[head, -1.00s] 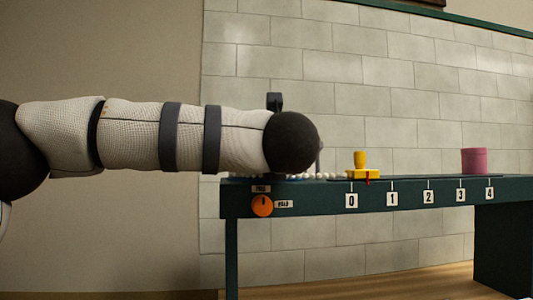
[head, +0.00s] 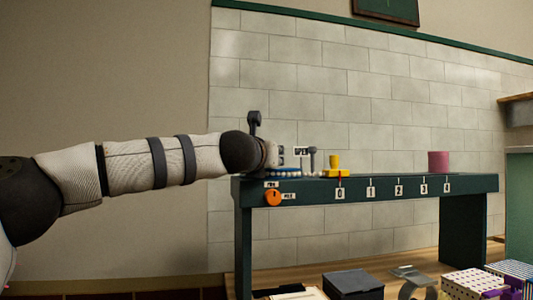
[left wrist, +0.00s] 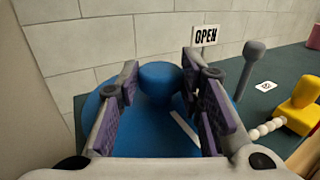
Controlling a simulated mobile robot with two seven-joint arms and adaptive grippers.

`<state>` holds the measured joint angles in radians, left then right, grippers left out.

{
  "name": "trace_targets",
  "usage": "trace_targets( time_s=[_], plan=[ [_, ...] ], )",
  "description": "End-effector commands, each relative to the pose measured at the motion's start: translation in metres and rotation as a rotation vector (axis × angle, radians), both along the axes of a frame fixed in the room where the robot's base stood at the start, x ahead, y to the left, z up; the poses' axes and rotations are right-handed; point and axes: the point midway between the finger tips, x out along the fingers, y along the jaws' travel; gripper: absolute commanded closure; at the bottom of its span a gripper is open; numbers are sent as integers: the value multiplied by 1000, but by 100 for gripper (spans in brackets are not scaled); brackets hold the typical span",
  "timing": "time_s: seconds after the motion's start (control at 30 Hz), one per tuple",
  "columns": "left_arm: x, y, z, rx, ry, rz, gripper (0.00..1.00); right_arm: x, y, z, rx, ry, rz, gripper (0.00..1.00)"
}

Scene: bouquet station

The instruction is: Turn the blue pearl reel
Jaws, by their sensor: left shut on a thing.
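The blue reel (left wrist: 150,130) fills the middle of the left wrist view, a flat disc with a round blue knob (left wrist: 160,74) standing up on it and a white stripe. My left gripper (left wrist: 161,88) has its two purple-padded fingers on either side of the knob and is shut on it. In the head view my left gripper (head: 272,154) is at the left end of the green bench, where my arm hides part of the reel. White pearls (left wrist: 264,130) run from the reel to a yellow piece (left wrist: 300,108). My right gripper is out of view.
A grey post (left wrist: 249,68) and an OPEN sign (left wrist: 205,37) stand near the reel. Boxes (head: 352,283) are at lower right.

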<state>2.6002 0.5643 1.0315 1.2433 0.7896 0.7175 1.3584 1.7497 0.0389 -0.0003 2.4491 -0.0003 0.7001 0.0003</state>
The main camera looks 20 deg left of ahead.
Motion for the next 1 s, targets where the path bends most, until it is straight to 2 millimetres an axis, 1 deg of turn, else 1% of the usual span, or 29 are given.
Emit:
trace_targets(
  time_s=[0.03, 0.17, 0.2, 0.27, 0.57, 0.67, 0.77, 0.9, 1.0],
  plan=[
    [-1, 1, 6, 1, -12, 1, 100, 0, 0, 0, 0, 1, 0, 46],
    [-1, 1, 7, 1, -15, 2, 100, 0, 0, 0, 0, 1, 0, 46],
    [-1, 2, 8, 1, -15, 3, 57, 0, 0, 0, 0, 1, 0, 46],
    [-1, 1, 7, 1, -14, 3, 46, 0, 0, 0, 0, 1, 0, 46],
    [-2, 1, 4, 0, -9, 3, 46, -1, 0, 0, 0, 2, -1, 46],
    [-11, -1, 5, 1, -8, 2, 46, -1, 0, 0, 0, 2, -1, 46],
    [-33, -4, 5, 2, -10, 1, 46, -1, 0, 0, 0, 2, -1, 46],
    [-71, -11, 6, 1, -12, -1, 46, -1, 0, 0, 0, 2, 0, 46],
    [-94, -14, 5, 0, -12, 0, 46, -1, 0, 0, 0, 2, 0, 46]
  ],
)
